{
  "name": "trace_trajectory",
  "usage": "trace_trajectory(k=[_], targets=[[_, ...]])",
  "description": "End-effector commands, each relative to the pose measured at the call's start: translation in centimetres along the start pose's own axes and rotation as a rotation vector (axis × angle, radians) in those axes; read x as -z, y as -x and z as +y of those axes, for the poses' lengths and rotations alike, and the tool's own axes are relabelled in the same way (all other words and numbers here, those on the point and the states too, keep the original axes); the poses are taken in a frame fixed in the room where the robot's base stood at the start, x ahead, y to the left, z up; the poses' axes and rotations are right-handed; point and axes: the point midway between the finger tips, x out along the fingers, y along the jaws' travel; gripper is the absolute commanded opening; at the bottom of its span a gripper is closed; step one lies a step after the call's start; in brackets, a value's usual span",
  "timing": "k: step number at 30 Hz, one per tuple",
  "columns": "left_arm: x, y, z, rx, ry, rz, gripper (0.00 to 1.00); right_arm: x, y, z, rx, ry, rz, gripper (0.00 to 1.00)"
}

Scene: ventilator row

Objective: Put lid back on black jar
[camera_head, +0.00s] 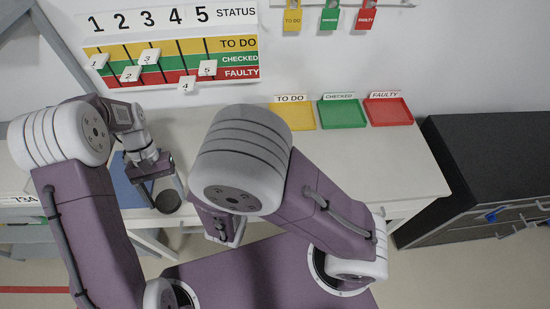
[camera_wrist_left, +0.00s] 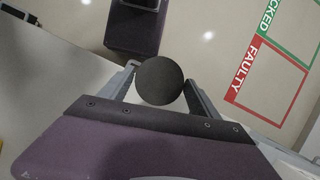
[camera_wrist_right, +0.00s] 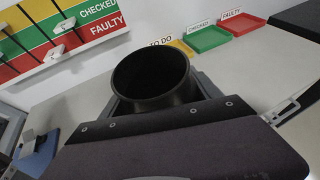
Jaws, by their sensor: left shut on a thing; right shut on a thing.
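My left gripper (camera_head: 172,186) is shut on a dark round lid (camera_head: 168,201), held near the table's front edge. In the left wrist view the lid (camera_wrist_left: 159,81) appears as a plain dark disc between the two fingers. My right gripper (camera_wrist_right: 158,105) is shut on the black jar (camera_wrist_right: 152,78). The jar's open mouth faces the right wrist camera and its inside looks dark. In the head view my right gripper (camera_head: 222,236) is partly covered by my own arm, and the jar is hidden. The lid and jar are apart, in separate grippers.
A white table (camera_head: 350,173) carries yellow (camera_head: 297,117), green (camera_head: 342,115) and red (camera_head: 389,112) trays at the back. A blue item (camera_head: 130,184) lies at the left beside my left gripper. A black cabinet (camera_head: 500,150) stands at the right. The table's middle right is clear.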

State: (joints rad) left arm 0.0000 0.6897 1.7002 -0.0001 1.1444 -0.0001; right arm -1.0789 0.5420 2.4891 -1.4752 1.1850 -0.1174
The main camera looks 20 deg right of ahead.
Motion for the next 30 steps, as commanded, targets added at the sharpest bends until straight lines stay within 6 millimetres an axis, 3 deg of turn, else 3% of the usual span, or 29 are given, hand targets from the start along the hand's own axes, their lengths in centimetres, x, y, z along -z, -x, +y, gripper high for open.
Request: trace_trajectory(k=[5, 17, 20, 30], targets=[[0.0, 0.0, 0.0, 0.000, 0.000, 0.000, 0.28, -0.7, 1.1, 0.8, -0.039, 0.016, -0.001, 0.00], [0.1, 0.5, 0.5, -0.010, 0.023, 0.002, 0.28, -0.8, 1.1, 0.8, -0.040, 0.018, -0.001, 0.00], [0.4, 2.0, 2.1, -0.046, 0.107, 0.006, 0.28, -0.8, 1.1, 0.8, -0.040, 0.018, -0.001, 0.00], [-0.8, 10.9, 12.1, -0.255, 0.599, 0.006, 0.28, -0.8, 1.1, 0.8, -0.040, 0.017, -0.001, 0.00]])
